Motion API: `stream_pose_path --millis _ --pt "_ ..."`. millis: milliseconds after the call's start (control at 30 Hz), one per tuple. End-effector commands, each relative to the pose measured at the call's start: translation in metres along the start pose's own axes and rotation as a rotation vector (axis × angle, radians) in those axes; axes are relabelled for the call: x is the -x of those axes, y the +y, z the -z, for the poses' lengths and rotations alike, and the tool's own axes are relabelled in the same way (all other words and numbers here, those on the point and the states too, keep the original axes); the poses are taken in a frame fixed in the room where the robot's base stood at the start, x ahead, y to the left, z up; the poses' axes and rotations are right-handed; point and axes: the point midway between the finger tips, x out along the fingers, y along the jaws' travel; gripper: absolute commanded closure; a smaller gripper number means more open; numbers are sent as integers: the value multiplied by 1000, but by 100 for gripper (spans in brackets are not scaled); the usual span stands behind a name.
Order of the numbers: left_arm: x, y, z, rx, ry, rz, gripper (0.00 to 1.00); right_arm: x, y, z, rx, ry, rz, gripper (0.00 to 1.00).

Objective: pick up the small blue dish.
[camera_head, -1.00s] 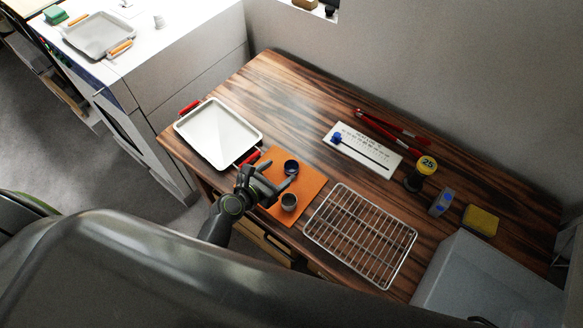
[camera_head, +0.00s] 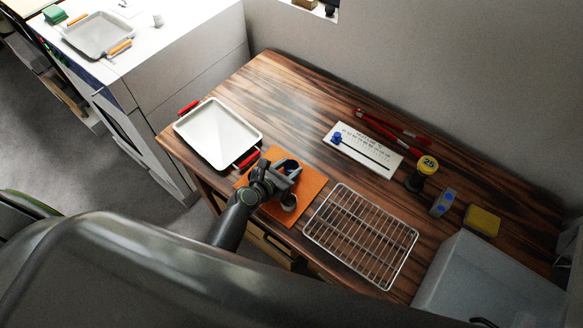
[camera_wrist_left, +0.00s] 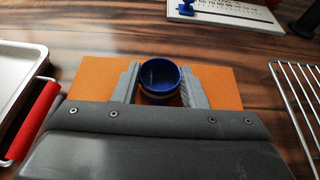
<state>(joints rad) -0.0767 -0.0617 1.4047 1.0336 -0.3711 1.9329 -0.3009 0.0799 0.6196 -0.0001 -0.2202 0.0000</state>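The small blue dish (camera_head: 290,164) is on an orange mat (camera_head: 312,184) on the wooden table, partly covered by my left gripper in the head view. In the left wrist view the round, hollow blue dish (camera_wrist_left: 159,75) sits between the two grey fingers, one on each side. My left gripper (camera_head: 285,168) is open around the dish; it also shows in the left wrist view (camera_wrist_left: 161,88). The fingers are very close to the dish's sides, and I cannot tell whether they touch. My right gripper is not in view.
A wire rack (camera_head: 361,236) lies to the right, and a white tray (camera_head: 218,134) with red handles to the left. Behind is a white board (camera_head: 362,150) with a blue piece.

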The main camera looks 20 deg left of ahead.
Motion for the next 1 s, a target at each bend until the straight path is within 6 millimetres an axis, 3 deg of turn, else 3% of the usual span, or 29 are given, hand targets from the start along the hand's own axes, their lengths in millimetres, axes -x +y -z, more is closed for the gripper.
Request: stream_pose_path --millis 100,367,800,1000 --pt "0 0 0 0 0 0 84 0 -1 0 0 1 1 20" --pt "2 0 -4 0 -1 0 84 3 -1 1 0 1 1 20" --pt "30 0 -73 -1 -2 0 84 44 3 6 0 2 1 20" --pt "36 0 -90 -2 -3 3 84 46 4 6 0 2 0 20"
